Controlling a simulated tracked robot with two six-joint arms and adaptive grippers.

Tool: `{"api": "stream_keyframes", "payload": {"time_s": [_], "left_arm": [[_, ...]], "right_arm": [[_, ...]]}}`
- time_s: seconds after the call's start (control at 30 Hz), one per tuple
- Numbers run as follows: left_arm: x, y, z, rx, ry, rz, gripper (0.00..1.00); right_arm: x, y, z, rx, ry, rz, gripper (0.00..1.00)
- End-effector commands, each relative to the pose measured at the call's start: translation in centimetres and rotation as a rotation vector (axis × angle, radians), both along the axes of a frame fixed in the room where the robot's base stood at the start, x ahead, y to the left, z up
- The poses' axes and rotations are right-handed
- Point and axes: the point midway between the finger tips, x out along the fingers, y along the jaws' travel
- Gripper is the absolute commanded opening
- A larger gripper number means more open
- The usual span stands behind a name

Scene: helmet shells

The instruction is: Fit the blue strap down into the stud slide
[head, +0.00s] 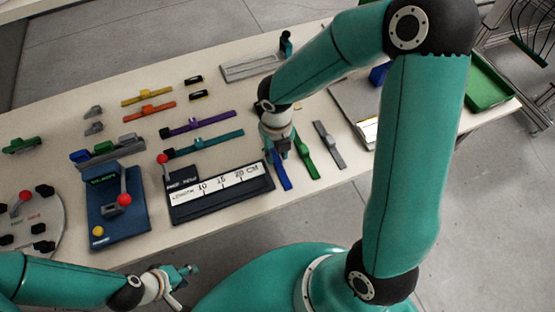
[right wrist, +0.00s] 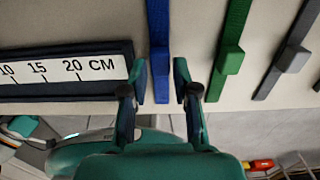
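The blue strap (head: 283,180) lies on the table right of the length board, with its long axis running away from me. My right gripper (head: 279,154) is over it. In the right wrist view the strap (right wrist: 158,35) passes between the two spread fingers of this gripper (right wrist: 161,80), with the left finger close to it and a gap at the right one. My left gripper (head: 187,284) is open and empty in front of the table. No label marks the stud slide; I cannot tell which fixture it is.
The length board (head: 222,198) adjoins the blue strap on the left. A green strap (head: 306,157) and a grey strap (head: 329,146) lie to the right. A blue lever fixture (head: 118,222), a round plate (head: 40,218) and several coloured straps stand further left. A green tray (head: 488,82) is far right.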

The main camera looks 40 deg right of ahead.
Motion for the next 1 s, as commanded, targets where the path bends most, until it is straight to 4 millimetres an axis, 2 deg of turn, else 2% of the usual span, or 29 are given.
{"api": "stream_keyframes", "payload": {"time_s": [0.03,0.13,0.4,0.43,0.6,1.0], "left_arm": [[0.0,0.0,-0.2,0.0,0.0,0.0,0.4],[0.0,0.0,-0.4,0.0,0.0,0.0,0.4],[0.0,0.0,-0.4,0.0,0.0,0.0,0.4],[0.0,0.0,-0.4,0.0,0.0,0.0,0.4],[0.0,0.0,-0.4,0.0,0.0,0.0,0.4],[0.0,0.0,-0.2,0.0,0.0,0.0,0.4]], "right_arm": [[-0.1,0.0,-1.0,0.0,0.005,0.0,0.29],[-0.1,0.0,-1.9,0.001,0.003,0.0,0.29],[0.0,0.0,-2.2,0.001,0.001,0.0,0.29],[0.0,0.0,-2.2,0.001,0.0,0.0,0.28],[0.0,0.0,-2.2,0.001,0.0,0.0,0.0],[0.0,0.0,-1.7,0.001,0.0,0.0,0.0]]}}
